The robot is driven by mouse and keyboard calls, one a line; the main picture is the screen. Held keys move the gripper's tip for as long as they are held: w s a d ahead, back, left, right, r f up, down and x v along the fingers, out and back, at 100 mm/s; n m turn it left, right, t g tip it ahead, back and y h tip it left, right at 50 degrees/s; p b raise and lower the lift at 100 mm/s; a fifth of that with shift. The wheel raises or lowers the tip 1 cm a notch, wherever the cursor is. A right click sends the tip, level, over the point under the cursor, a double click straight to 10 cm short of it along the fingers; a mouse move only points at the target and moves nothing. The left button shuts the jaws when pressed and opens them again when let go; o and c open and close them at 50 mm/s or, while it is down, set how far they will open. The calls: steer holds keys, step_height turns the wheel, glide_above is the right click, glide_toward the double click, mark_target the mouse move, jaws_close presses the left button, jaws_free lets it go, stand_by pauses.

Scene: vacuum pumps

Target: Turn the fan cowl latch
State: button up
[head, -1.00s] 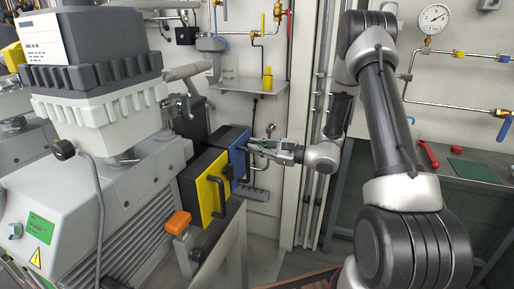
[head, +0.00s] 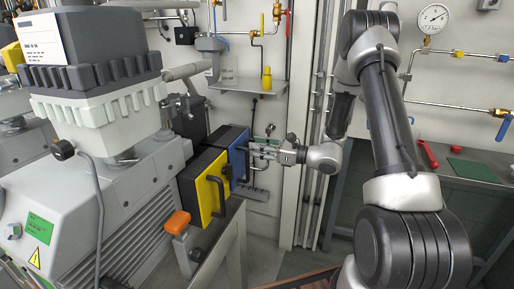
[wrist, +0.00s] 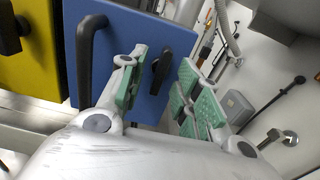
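A blue cowl panel (wrist: 132,42) with a black bar handle (wrist: 88,50) fills the upper middle of the wrist view. A dark latch (wrist: 162,70) is on its face, right of the handle. My gripper (wrist: 165,92) is open, with green pads on its fingers. In the wrist view the latch appears between the two fingers, with a gap on both sides; I cannot tell how deep it sits between them. In the head view my gripper (head: 256,148) is at the right side of the blue panel (head: 239,155), and the latch is too small to make out.
A yellow panel (head: 207,190) with a black handle stands left of the blue one. An orange-topped part (head: 178,222) is in front of it. The large grey pump (head: 100,200) fills the left. A wall shelf (head: 238,88) is behind, and a bench (head: 470,170) is at right.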

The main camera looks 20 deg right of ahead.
steer(key=shift+s+d, duration=0.35)
steer(key=shift+d, duration=0.05)
steer(key=v, duration=0.6)
stand_by(0.4)
stand_by(0.4)
